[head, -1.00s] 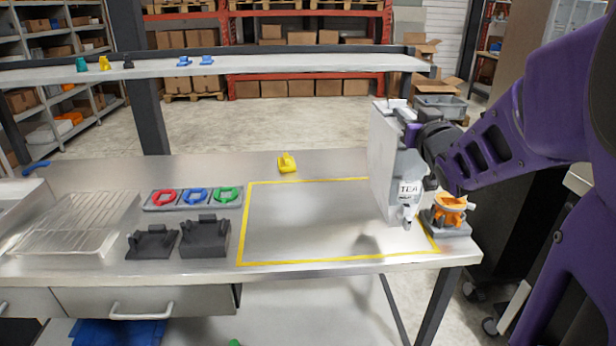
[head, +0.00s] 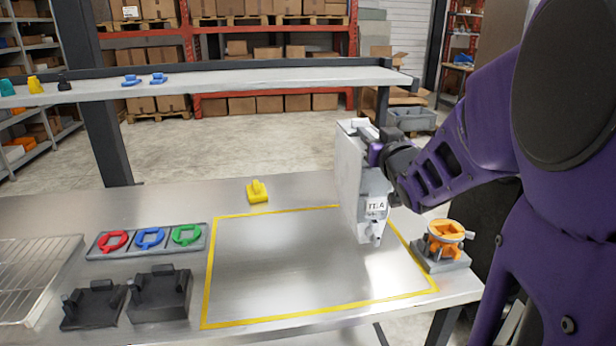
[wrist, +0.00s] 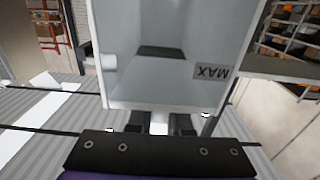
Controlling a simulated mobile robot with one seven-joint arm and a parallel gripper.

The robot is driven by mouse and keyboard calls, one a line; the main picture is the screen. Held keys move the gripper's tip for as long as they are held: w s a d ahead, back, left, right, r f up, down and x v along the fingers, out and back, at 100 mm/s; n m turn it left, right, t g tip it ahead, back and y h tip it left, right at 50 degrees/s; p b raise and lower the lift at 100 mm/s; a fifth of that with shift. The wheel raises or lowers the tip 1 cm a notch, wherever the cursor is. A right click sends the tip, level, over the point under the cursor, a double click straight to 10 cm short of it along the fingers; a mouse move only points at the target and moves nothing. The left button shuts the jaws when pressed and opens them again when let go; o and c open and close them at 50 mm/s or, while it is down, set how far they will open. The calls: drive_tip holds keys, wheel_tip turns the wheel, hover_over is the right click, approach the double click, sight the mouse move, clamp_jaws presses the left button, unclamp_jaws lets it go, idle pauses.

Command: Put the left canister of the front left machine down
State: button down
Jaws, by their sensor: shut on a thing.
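The canister (head: 350,185) is a tall, narrow, pale grey box with a TEA label and a small spout at its lower front. It is upright at the right part of the yellow-outlined area (head: 205,290) on the metal table. I cannot tell whether its bottom touches the table. My gripper (head: 378,152) is shut on its right side, near the top. In the wrist view the canister (wrist: 175,60) fills the upper middle, with an upside-down MAX mark. The gripper's fingers (wrist: 165,124) reach its edge there. No dispenser machine is recognisable in view.
An orange part on a grey base (head: 445,243) stands just right of the canister. A yellow part (head: 257,192) lies behind the outline. Coloured rings in a tray (head: 148,238), black holders (head: 160,295) and a wire rack (head: 35,275) stand left. A raised shelf (head: 230,80) spans the back.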

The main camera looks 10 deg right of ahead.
sight(360, 176)
wheel_tip(360, 176, down, 6)
drive_tip(key=b, duration=0.3)
drive_tip(key=shift+f, duration=0.15)
drive_tip(key=shift+f, duration=0.15)
drive_tip(key=c, duration=0.8)
unclamp_jaws()
drive_tip(key=shift+c, duration=0.2)
